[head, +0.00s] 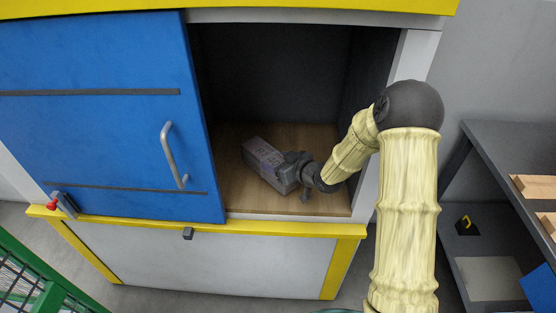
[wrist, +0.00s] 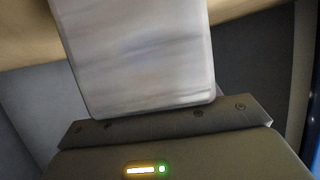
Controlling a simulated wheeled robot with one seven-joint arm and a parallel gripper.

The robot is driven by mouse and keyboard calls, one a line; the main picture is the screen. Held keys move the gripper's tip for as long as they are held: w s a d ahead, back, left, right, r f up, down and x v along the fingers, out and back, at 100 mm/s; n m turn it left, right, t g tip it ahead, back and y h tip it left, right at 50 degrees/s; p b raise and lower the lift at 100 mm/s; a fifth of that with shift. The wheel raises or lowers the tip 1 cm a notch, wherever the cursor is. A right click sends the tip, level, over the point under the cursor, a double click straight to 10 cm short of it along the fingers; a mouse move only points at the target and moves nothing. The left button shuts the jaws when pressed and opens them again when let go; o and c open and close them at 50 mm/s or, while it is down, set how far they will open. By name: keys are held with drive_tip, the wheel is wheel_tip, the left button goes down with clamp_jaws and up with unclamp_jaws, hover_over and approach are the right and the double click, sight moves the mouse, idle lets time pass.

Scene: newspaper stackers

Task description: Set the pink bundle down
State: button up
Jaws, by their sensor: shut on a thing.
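The bundle (head: 262,157) shows in the head view as a grey-purple block inside the open compartment, low over its wooden floor (head: 240,203). Whether it touches the floor I cannot tell. My gripper (head: 297,172) is shut on its right end, and my arm reaches in from the right. In the wrist view the bundle (wrist: 135,55) is a pale, blurred, streaked block that fills the upper middle, right up against my gripper. The fingers are mostly hidden there.
A blue sliding door (head: 100,130) with a grey handle (head: 174,155) covers the left half of the cabinet. The right wall (head: 402,75) of the opening is close to my arm. A dark shelf (head: 500,150) with wooden pieces stands at the right. The compartment floor around the bundle looks clear.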

drive_tip(key=shift+w, duration=0.1)
drive_tip(key=o, duration=1.8)
drive_tip(key=shift+c, duration=0.2)
drive_tip(key=shift+s+d+r, duration=0.15)
drive_tip(key=shift+s, duration=0.05)
drive_tip(key=v, duration=1.1)
drive_tip(key=shift+s+d+p, duration=0.2)
drive_tip(key=shift+p, duration=0.2)
drive_tip(key=shift+r, duration=0.15)
